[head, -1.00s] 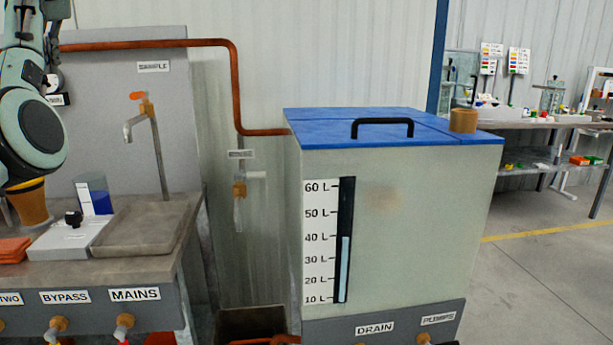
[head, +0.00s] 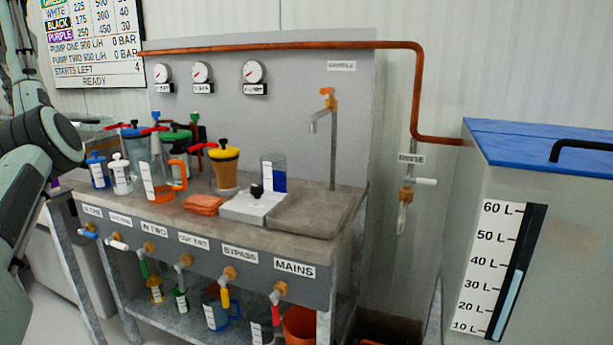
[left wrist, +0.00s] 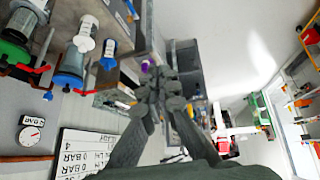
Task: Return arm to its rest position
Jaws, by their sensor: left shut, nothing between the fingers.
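My left gripper (left wrist: 160,88) shows in the left wrist view with its grey fingertips together and nothing between them. It points away from the camera over the floor side of the room, apart from the bench items. In the head view, my left arm (head: 45,140) is folded along the left edge, and its gripper is out of the picture. My right gripper is in neither view.
The bench (head: 200,248) carries jugs, white and blue bottles, an orange cloth (head: 203,204), a white scale (head: 251,206) and a sink (head: 318,214). Labelled valves line its front. The tank (head: 548,235) with a blue lid stands right. White floor shows lower left.

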